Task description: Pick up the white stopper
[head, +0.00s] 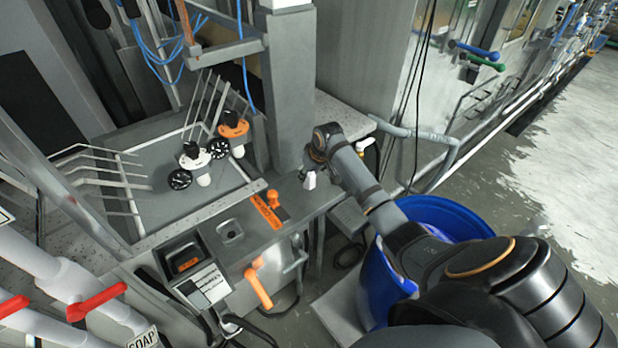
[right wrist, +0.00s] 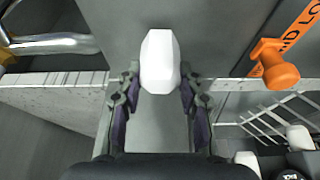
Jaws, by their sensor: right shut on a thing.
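The white stopper (right wrist: 160,62) is between the fingers of my right gripper (right wrist: 160,85) in the right wrist view. The fingers are closed against its two sides. In the head view the white stopper (head: 309,180) shows below my right gripper (head: 316,162), over the right part of the grey metal counter. Whether it touches the counter I cannot tell. My left gripper is not in view.
An orange stopper (head: 273,197) stands on the orange labelled strip on the counter (head: 325,196), left of my right gripper. A blue barrel (head: 440,215) stands under my right arm. A grey pillar (head: 291,90) rises close behind the gripper. Valves (head: 194,156) stand at the left.

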